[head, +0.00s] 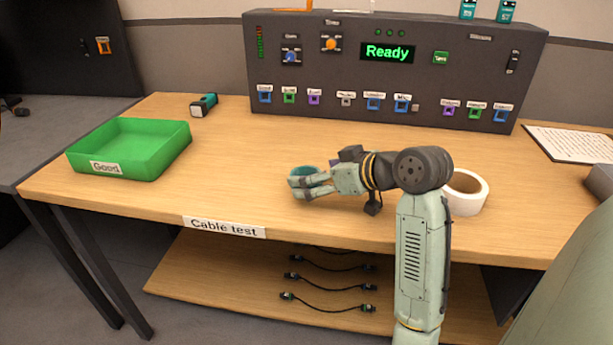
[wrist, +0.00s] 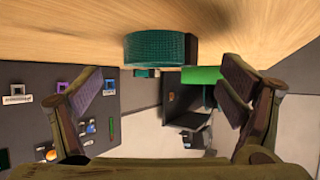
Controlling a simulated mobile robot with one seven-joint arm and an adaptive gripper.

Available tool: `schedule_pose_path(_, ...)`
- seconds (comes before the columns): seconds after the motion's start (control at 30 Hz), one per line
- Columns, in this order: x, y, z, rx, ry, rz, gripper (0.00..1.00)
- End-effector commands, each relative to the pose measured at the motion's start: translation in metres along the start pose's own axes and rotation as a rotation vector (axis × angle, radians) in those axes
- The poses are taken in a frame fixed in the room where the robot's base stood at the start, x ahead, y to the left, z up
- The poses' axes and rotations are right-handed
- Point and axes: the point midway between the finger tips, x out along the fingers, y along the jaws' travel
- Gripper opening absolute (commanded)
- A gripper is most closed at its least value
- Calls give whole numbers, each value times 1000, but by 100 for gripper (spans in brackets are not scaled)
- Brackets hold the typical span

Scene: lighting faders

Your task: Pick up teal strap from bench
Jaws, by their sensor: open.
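The teal strap (head: 304,170), a rolled band, rests on the wooden bench (head: 240,150) near its front middle. In the wrist view the strap (wrist: 156,50) shows large, its ribbed teal side toward me, with a dark end at its right. My gripper (head: 300,184) is at the strap, its fingers pointing left and partly covering it in the head view. In the wrist view my gripper (wrist: 160,78) is open, one finger at each side, with the strap centred between them. I see no finger clearly touching the strap.
A green tray (head: 118,172) labelled Good stands at the left. A teal and black item (head: 204,105) lies behind it. A white tape roll (head: 467,193) sits right of my arm. A dark control panel (head: 390,75) reading Ready stands along the back. The bench's left middle is clear.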

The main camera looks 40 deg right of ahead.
Motion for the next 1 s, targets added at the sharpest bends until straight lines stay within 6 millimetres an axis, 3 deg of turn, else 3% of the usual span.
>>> schedule_pose_path(0.2, 23, 0, -1, 2, 1, 0, 89)
schedule_pose_path(0.43, 24, 0, 0, 1, 1, 1, 89)
schedule_pose_path(1.0, 24, 0, -1, 1, 1, 1, 51)
